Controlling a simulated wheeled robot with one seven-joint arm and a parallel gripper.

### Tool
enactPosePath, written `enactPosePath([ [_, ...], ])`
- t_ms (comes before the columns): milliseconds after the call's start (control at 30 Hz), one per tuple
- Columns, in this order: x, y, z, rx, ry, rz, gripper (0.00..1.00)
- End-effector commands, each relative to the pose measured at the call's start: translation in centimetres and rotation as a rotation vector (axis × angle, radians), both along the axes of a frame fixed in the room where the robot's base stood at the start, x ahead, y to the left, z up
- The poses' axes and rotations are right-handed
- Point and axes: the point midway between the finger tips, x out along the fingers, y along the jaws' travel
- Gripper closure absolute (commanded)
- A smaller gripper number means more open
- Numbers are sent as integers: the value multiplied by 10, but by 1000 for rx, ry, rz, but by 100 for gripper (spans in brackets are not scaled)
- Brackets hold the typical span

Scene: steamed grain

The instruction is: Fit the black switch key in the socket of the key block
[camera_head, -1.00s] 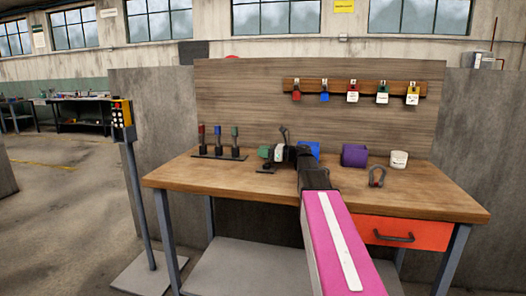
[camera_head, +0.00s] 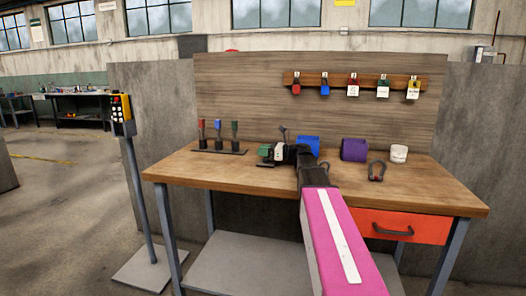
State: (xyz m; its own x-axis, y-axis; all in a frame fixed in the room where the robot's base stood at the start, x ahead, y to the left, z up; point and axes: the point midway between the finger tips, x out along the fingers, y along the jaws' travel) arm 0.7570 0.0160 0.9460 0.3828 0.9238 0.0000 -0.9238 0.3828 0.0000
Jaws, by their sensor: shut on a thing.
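My gripper (camera_head: 284,153) is at the end of my pink and black arm, over the left-middle of the workbench top. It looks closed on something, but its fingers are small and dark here. A thin black piece (camera_head: 284,133) stands up above it and may be part of the black switch key; my gripper and arm hide the rest. A small green block (camera_head: 264,151) is just left of the gripper, with a white piece against it and a dark plate below. I cannot tell surely whether this is the key block, and no socket can be made out.
A black rack (camera_head: 220,151) holds red-, blue- and green-topped posts at left. Tagged padlocks (camera_head: 353,86) hang behind. The bench's front left is clear.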

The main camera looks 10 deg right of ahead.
Motion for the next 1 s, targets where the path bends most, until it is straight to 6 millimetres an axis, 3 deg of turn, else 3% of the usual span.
enactPosePath([
  [267,0,0,0,0,0,0,98],
  [300,0,0,0,0,0,0,72],
  [400,0,0,0,0,0,0,46],
  [767,0,0,4,0,0,0,46],
  [1000,0,0,36,0,-2,0,46],
])
